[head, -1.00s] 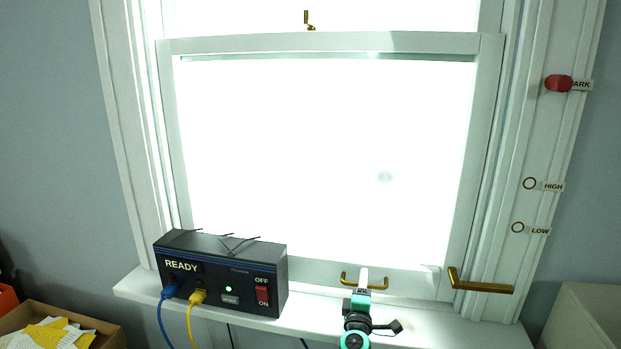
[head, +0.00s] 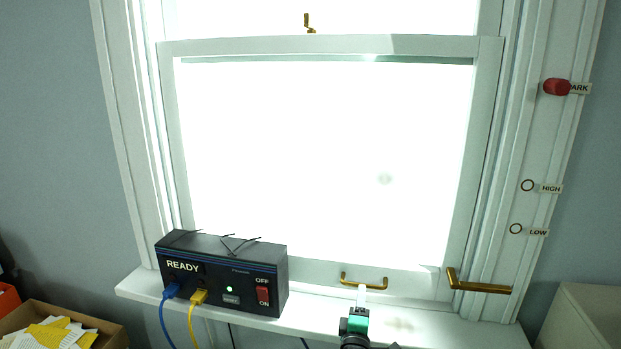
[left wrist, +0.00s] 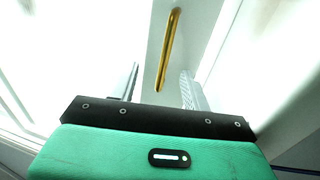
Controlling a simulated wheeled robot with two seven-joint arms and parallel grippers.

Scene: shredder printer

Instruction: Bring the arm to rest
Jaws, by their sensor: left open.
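My left gripper (head: 361,298) shows at the bottom of the head view, just below the brass lift handle (head: 364,281) on the sash's lower rail. It has a green and black body and pale fingers. In the left wrist view the two fingers (left wrist: 160,90) stand apart with nothing between them; the handle (left wrist: 168,48) shows beyond them, and the gripper does not hold it. The rest of my left arm is below the head view's edge. My right gripper is in neither view.
A black box (head: 221,274) marked READY, with blue and yellow cables, stands on the white sill (head: 310,330), left of the gripper. A brass lever (head: 478,282) is at right. A red knob (head: 556,87) and two rings sit on the right frame. A paper-filled carton (head: 112,338) is lower left.

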